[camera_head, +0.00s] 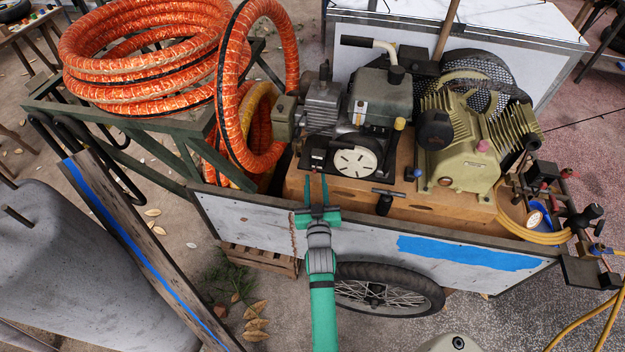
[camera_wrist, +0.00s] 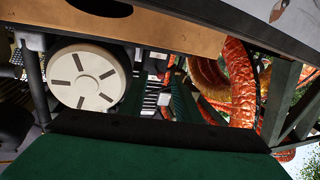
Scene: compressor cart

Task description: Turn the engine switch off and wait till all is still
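The engine (camera_head: 383,98) sits on the wooden deck of the cart, with a round white slotted cover (camera_head: 352,161) facing my side. I cannot make out the engine switch for certain in either view. My gripper (camera_head: 316,178) is in front of the engine, just left of the white cover, above the cart's near side panel. Its two green fingers stand apart with nothing seen held between them. In the wrist view, the fingers (camera_wrist: 157,98) are also apart, and the white cover (camera_wrist: 88,78) is to their left. Whether a fingertip touches the engine is unclear.
Thick orange hose (camera_head: 145,55) is coiled at the left, with a loop near the engine. The yellowish compressor (camera_head: 458,150) with its mesh guard stands to the right. The white cart side panel (camera_head: 365,239) with blue tape runs below my gripper. Valves and yellow hose crowd the right end.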

